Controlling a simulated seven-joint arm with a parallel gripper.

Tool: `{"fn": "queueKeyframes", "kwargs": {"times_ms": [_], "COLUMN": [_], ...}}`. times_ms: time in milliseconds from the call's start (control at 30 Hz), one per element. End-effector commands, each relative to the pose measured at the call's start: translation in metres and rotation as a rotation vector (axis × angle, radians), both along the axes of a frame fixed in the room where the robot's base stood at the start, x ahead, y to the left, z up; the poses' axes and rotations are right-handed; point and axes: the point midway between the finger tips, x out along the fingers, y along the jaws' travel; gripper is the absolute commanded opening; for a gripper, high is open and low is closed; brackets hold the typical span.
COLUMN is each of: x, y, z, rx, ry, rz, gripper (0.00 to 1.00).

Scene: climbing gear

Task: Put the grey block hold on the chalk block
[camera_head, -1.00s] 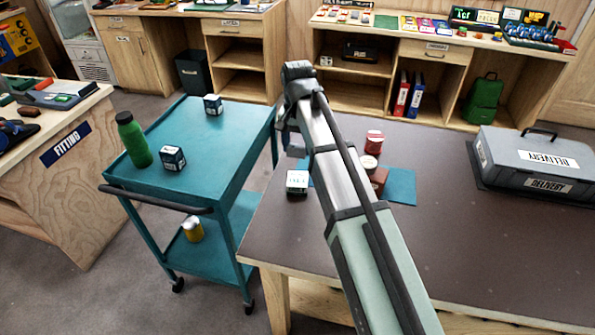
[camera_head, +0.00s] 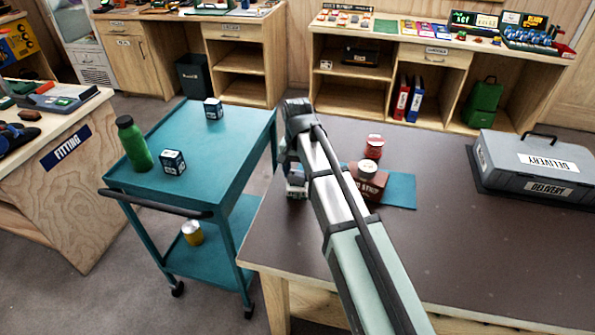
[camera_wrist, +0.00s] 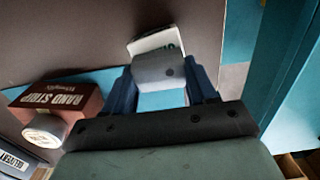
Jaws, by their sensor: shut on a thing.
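In the head view the chalk block (camera_head: 296,190) stands at the left end of the dark table, mostly hidden by my gripper (camera_head: 289,168). The hold is hard to make out there. I cannot tell whether the hold touches the chalk block.
A red tin (camera_head: 374,146) is behind. The grey delivery case (camera_head: 530,165) is far right. A teal cart (camera_head: 225,140) stands left.

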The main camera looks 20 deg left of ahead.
Motion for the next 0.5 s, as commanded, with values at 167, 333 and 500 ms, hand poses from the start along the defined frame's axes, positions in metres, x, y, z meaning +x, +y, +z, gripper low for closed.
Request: {"fn": "queueKeyframes", "kwargs": {"times_ms": [167, 333, 500], "x": [0.0, 0.0, 0.0], "y": [0.0, 0.0, 0.0], "z": [-0.002, -0.006, -0.01], "rx": [0.0, 0.0, 0.0], "ry": [0.0, 0.0, 0.0], "rz": [0.0, 0.0, 0.0], "gripper": [0.26, 0.26, 0.26]}}
